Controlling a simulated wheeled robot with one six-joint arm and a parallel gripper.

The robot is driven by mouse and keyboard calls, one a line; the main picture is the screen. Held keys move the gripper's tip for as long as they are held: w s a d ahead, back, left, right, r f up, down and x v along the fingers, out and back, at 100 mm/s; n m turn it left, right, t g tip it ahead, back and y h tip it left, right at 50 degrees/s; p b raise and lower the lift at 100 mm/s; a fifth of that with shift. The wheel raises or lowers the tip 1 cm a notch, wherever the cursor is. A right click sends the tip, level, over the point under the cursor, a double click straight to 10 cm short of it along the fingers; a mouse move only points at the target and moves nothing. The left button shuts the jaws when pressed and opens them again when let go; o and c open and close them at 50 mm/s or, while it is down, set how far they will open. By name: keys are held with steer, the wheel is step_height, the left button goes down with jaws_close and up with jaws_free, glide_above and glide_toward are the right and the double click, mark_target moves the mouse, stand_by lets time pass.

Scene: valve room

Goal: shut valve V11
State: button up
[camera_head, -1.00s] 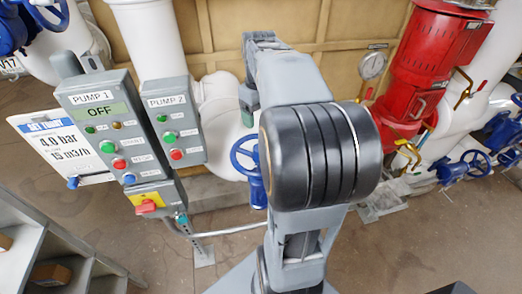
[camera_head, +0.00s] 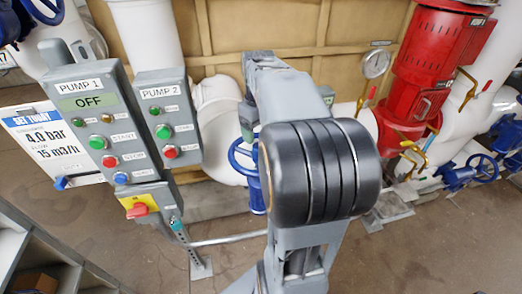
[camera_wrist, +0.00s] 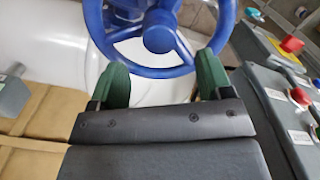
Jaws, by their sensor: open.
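A blue handwheel (camera_wrist: 158,38) fills the top middle of the wrist view, with its hub and spokes showing. No tag reading V11 can be read on it. My gripper (camera_wrist: 163,73) is open, with its two green fingers apart at the near rim of the wheel. The rim passes at or just beyond the fingertips; I cannot tell whether they touch it. In the head view a blue handwheel (camera_head: 241,158) on a white pipe is partly hidden behind my arm, and my gripper is mostly hidden there.
The pump panel (camera_head: 96,115), showing PUMP 1 OFF, and the PUMP 2 box (camera_head: 168,120) stand left of my arm. A red pump (camera_head: 425,75) and more blue valves (camera_head: 480,170) stand at right. A grey shelf (camera_head: 40,250) is at lower left.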

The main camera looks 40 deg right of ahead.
steer(key=n, duration=0.3)
steer(key=shift+r+n+p, duration=0.1)
steer(key=shift+n+p, duration=0.25)
steer(key=shift+n, duration=0.05)
steer(key=n, duration=0.4)
steer(key=n+p, duration=0.1)
steer(key=n, duration=0.7)
steer(key=shift+f, duration=0.2)
steer(key=shift+f+b, duration=2.3)
steer(key=shift+f, duration=1.1)
steer(key=shift+s, duration=0.15)
